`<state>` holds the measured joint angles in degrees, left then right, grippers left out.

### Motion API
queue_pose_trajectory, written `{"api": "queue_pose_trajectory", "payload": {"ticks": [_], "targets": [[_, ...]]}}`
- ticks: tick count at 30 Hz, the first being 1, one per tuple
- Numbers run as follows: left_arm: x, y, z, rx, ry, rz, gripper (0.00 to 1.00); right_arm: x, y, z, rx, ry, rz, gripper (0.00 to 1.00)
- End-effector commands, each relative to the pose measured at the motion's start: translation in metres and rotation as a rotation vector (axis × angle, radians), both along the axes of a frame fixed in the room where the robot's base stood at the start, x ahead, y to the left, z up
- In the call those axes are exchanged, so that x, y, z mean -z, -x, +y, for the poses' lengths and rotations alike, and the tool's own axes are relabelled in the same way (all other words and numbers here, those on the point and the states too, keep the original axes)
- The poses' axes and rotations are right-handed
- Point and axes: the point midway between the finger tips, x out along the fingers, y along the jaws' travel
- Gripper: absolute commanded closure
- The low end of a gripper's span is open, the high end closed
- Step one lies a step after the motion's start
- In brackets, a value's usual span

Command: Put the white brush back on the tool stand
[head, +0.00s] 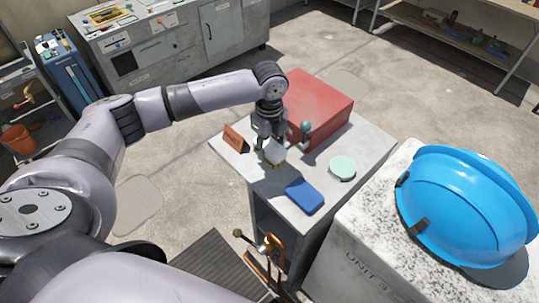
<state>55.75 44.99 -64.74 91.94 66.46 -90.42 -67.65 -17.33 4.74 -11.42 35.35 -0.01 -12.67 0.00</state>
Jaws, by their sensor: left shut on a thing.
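My left gripper (268,148) reaches down over the grey-topped stand (234,158), which I take to be the tool stand. It is shut on a small white thing with a tan lower edge, which looks like the white brush (276,152). The fingers partly hide the brush. It is low over the stand top, and I cannot tell whether it touches it. My right gripper is not in view.
On the stand are a red box (318,103), an orange card (235,138), a teal knob-like thing (305,128), a pale green disc (342,167) and a blue block (304,195). A blue hard hat (465,205) sits on a speckled unit at the right. An orange frame (262,268) stands in front.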

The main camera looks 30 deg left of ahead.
Motion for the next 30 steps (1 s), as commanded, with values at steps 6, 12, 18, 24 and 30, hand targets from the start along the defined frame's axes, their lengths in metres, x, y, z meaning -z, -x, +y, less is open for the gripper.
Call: {"api": "queue_pose_trajectory", "payload": {"ticks": [6,12,18,24,30], "targets": [[0.021,0.001,-0.001,0.001,-0.001,0.003,0.91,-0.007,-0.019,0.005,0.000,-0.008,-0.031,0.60],[0.047,0.000,0.000,0.000,0.001,0.000,0.91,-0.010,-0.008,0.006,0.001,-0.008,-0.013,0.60],[0.050,0.000,0.000,0.001,0.000,-0.001,0.91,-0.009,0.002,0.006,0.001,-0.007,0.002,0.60],[0.051,0.000,0.000,0.001,0.000,0.000,0.56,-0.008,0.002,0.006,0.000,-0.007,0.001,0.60],[0.050,0.000,0.000,0.001,0.000,0.000,0.42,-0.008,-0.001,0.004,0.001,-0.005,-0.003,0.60]]}}
